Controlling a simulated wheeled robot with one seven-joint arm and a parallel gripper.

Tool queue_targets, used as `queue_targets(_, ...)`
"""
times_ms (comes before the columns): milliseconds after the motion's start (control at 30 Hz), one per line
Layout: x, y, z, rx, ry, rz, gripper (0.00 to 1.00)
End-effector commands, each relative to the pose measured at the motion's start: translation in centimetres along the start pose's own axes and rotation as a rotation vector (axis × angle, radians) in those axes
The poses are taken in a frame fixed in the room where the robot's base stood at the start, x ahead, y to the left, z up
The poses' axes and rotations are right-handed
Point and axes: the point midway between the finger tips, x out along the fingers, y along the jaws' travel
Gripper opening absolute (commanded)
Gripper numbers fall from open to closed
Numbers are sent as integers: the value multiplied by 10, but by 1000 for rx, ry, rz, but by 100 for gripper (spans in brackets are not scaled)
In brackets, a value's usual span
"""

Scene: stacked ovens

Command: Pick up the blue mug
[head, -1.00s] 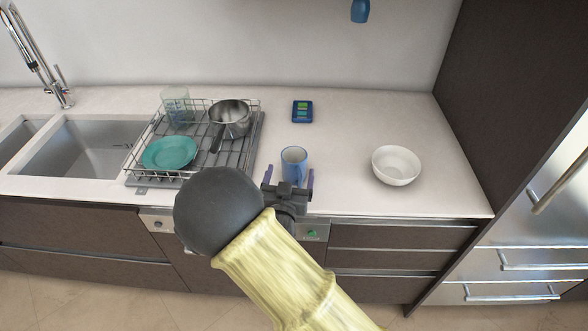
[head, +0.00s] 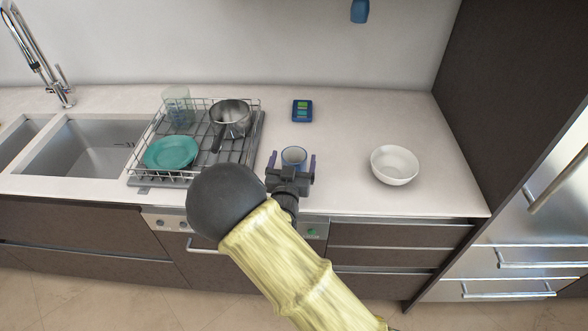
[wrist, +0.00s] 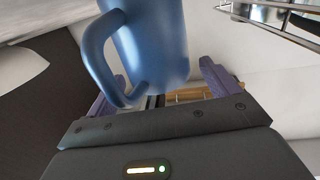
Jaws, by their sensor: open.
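The blue mug (head: 294,155) stands on the white counter in the head view, its lower part hidden behind my gripper. My gripper (head: 292,162) is open, with one purple finger on each side of the mug. In the wrist view the mug (wrist: 146,45) is large at the top centre, its handle toward the left. The open fingers of my gripper (wrist: 165,82) show on both sides of the mug's lower part. I cannot tell whether either finger touches it.
A white bowl (head: 394,165) stands to the right of the mug. A dish rack (head: 236,152) with a teal plate (head: 171,152), a steel pot (head: 230,118) and a clear glass (head: 178,106) is on the left. A small blue device (head: 302,110) lies behind the mug.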

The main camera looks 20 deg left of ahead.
Motion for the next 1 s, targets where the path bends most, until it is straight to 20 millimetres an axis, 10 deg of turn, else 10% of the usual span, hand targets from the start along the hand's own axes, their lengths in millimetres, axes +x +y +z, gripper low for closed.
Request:
queue_targets(300, 0, 0, 0, 0, 0, 0, 30)
queue_targets(667, 0, 0, -6, 1, 3, 0, 30)
queue_targets(1000, 0, 0, -53, 6, 4, 0, 30)
